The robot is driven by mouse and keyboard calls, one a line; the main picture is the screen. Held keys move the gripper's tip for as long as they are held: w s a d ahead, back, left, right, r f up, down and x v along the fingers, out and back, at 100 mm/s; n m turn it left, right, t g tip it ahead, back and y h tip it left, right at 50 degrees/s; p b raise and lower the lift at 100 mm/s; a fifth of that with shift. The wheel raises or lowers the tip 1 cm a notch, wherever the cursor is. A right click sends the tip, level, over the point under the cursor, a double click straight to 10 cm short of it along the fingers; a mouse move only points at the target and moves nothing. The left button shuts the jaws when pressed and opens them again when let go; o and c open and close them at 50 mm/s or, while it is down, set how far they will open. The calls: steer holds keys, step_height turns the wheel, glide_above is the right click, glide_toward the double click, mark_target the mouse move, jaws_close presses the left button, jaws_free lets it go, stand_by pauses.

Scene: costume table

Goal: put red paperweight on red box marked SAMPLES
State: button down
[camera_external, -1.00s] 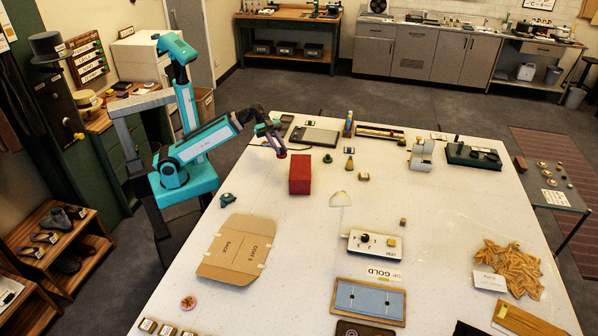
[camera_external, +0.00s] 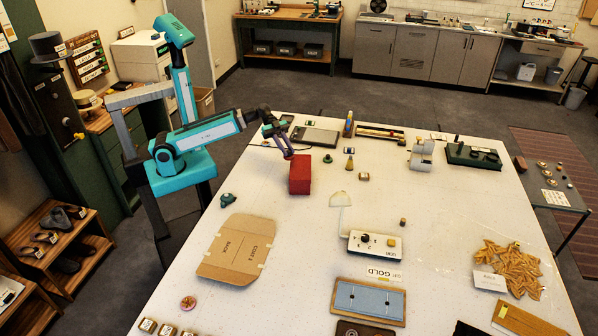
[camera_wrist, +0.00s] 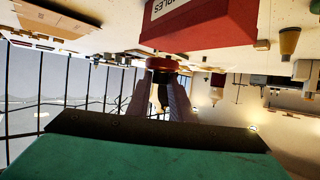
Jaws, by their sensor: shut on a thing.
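The red box (camera_external: 300,175) stands on the white table, left of its middle. In the wrist view the red box (camera_wrist: 205,25) fills the top, and part of its white label, ending in "PLES", shows. My gripper (camera_external: 288,154) is at the box's far left top edge in the external view. In the wrist view my gripper (camera_wrist: 161,90) is shut on the red paperweight (camera_wrist: 162,64), a round red knob with a dark part below it between the fingers. The paperweight appears close to the box; I cannot tell whether they touch.
A flat cardboard piece (camera_external: 237,248) lies at the front left of the table, with a small teal object (camera_external: 228,199) behind it. A dark tablet-like device (camera_external: 315,136) lies behind the box. A yellow cone-shaped thing (camera_external: 350,163) stands to its right.

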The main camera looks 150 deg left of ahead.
steer(key=shift+w+r+p, duration=0.1)
steer(key=shift+r+p, duration=0.1)
steer(key=shift+p, duration=0.1)
steer(key=shift+w+a+f+p, duration=0.2)
steer(key=shift+w+a+p, duration=0.1)
steer(key=shift+w+a, duration=0.7)
steer(key=shift+w+a+f+p, duration=0.25)
steer(key=shift+w+a, duration=0.55)
steer(key=shift+a, duration=0.25)
steer(key=shift+f, duration=0.1)
steer(key=shift+f+p, duration=0.65)
steer(key=shift+f, duration=1)
steer(key=shift+f, duration=0.15)
steer(key=c, duration=1.6)
jaws_free()
steer(key=shift+o, duration=0.2)
steer(key=shift+r, duration=0.2)
